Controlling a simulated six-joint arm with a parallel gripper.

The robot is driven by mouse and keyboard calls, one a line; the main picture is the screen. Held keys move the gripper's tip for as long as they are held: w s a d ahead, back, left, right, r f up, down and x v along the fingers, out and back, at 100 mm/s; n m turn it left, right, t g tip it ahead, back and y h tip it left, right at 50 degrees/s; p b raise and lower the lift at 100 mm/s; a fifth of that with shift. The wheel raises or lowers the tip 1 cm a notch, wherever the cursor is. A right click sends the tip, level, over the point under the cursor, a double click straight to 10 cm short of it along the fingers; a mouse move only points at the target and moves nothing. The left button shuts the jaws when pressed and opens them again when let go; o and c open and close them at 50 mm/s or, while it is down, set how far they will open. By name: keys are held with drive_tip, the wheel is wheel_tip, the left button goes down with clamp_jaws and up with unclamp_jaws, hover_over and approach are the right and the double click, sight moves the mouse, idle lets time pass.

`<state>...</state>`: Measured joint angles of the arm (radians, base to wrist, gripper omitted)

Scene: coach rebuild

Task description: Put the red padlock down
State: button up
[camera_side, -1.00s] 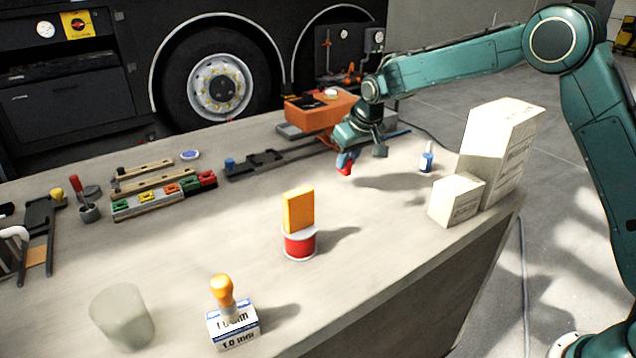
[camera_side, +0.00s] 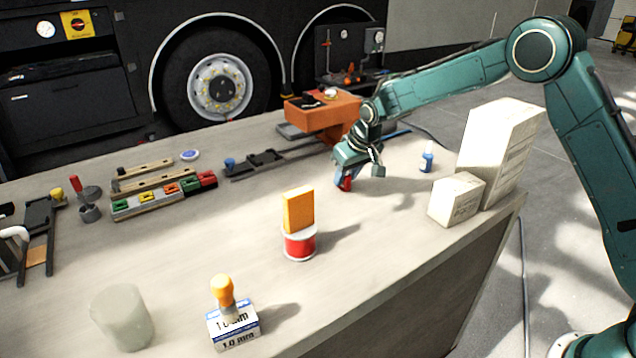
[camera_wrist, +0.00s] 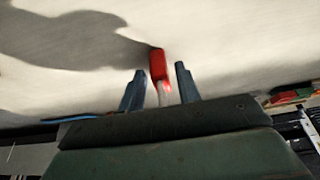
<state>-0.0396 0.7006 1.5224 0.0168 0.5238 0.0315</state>
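The red padlock (camera_side: 346,184) is at the tabletop below my gripper (camera_side: 358,176) in the side view, largely covered by the fingers. In the wrist view the red body of the padlock (camera_wrist: 157,64) extends past the fingertips, with its pale shackle between the two blue fingers. My gripper (camera_wrist: 160,80) shows a gap on each side of the padlock, so it looks open around it. The padlock seems to be at table height, but its contact with the table is hidden.
A blue bottle (camera_side: 427,160) and white boxes (camera_side: 456,200) stand right of my gripper. A red spool with a yellow block (camera_side: 299,210) stands in front. Bare table lies between.

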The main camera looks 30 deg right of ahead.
drive_tip(key=shift+o, duration=0.3)
drive_tip(key=shift+r, duration=0.1)
drive_tip(key=v, duration=1.2)
drive_tip(key=shift+r, duration=0.1)
idle(0.5)
drive_tip(key=s+d+r, duration=0.1)
drive_tip(key=s+r, duration=0.6)
drive_tip(key=s, duration=0.4)
drive_tip(key=s+d+f+t, duration=0.1)
drive_tip(key=s, duration=2.5)
drive_tip(key=shift+s, duration=0.35)
